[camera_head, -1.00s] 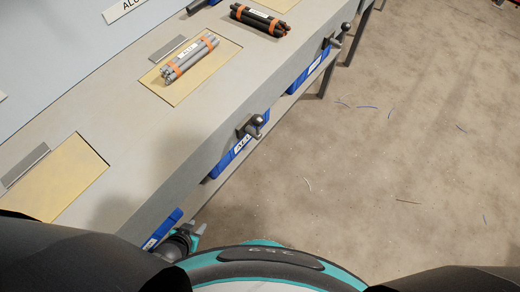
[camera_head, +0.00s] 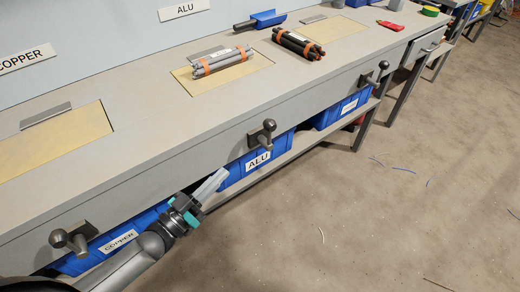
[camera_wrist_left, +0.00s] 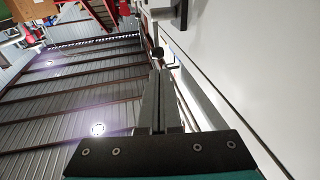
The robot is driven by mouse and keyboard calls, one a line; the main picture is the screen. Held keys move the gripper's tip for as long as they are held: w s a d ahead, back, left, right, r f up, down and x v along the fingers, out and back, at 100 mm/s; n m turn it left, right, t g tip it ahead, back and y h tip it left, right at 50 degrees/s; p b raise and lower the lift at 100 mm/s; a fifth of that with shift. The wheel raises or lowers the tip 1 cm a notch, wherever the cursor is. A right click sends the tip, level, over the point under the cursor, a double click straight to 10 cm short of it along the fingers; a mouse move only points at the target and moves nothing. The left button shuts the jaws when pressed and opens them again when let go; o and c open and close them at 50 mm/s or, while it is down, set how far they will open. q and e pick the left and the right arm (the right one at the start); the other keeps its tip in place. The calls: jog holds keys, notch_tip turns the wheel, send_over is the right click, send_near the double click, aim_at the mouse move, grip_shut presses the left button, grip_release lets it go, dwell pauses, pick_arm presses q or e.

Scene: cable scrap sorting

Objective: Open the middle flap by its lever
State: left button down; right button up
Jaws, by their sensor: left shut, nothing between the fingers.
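The middle flap (camera_head: 247,70) is a yellowish panel in the bench top, closed flush, with a grey bundle (camera_head: 220,62) tied by orange bands lying on it. Its lever (camera_head: 262,133) is a dark block with a ball knob on the bench front above the ALU bin. My left gripper (camera_head: 219,177) is shut and empty, below and left of this lever, in front of the blue bins. In the left wrist view its closed fingers (camera_wrist_left: 157,84) point towards a dark ball knob (camera_wrist_left: 158,53), with a gap I cannot judge. My right gripper is not in view.
Other levers sit left (camera_head: 75,240) and right (camera_head: 375,73) on the bench front. Blue bins marked COPPER (camera_head: 120,240) and ALU (camera_head: 258,160) stand underneath. A dark bundle (camera_head: 298,44) lies right of the grey one. The floor to the right is mostly clear.

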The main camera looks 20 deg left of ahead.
pick_arm(q)
jog(key=shift+s+d+r+h, duration=0.15)
jog(key=shift+r+h, duration=0.35)
jog(key=shift+r, duration=0.05)
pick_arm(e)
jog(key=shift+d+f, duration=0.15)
pick_arm(q)
jog(key=b+x, duration=0.3)
jog(key=x, duration=1.1)
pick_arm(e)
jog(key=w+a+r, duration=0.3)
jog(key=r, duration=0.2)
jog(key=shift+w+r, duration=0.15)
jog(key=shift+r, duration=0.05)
pick_arm(q)
jog(key=shift+r, duration=0.1)
